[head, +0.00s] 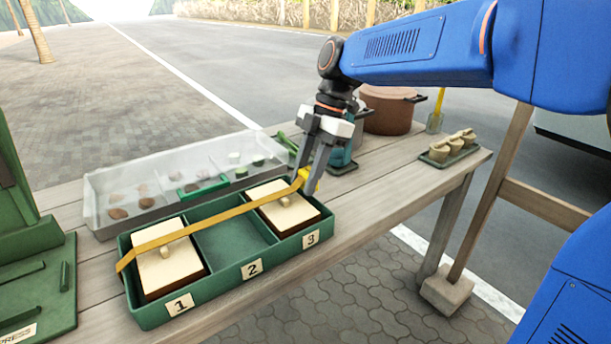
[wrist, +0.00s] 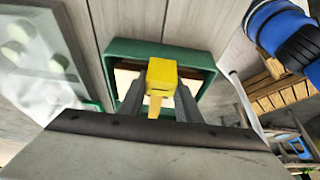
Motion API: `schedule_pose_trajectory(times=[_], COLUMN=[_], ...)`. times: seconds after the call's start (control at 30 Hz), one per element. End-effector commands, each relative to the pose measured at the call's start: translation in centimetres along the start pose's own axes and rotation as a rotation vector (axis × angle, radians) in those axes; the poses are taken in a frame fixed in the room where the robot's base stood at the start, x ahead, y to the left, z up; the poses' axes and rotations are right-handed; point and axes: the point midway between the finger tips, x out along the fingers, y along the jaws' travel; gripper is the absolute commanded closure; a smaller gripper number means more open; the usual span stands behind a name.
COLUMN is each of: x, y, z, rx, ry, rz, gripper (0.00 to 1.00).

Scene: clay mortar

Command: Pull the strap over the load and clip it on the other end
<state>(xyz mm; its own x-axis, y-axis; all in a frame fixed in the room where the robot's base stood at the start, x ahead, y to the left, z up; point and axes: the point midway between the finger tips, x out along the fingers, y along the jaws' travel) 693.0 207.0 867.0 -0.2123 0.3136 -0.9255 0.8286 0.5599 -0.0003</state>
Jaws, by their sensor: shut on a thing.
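A yellow strap (head: 215,223) runs from the left end of the green tray (head: 218,292) across its top to the right end. Its yellow buckle (head: 309,180) is between the fingers of my gripper (head: 313,188), which is shut on it just above the tray's right end. In the wrist view the buckle (wrist: 161,78) is between the fingers, over the green tray rim (wrist: 160,48). Two cream-topped boxes with small knobs sit in the tray: the left box (head: 178,277) in compartment 1 and the right box (head: 285,216) in compartment 3. Compartment 2 (head: 235,246) is empty.
A clear divided bin (head: 165,190) with small pieces stands behind the tray. A green press (head: 30,240) is at the left. A brown pot (head: 388,112), a teal tool (head: 342,158) and a small tray (head: 447,153) of tan pieces stand farther right. The table's front right is clear.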

Motion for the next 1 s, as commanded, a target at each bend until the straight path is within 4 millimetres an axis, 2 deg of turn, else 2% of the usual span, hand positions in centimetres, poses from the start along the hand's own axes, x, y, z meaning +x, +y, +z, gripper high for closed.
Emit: schedule_pose_trajectory(times=[0.5,1.0], x=[1.1,1.2], y=[0.0,0.0], z=[0.4,0.5], rx=[0.0,0.0], ry=[0.0,0.0], rz=[0.0,0.0], gripper=[0.87,0.87])
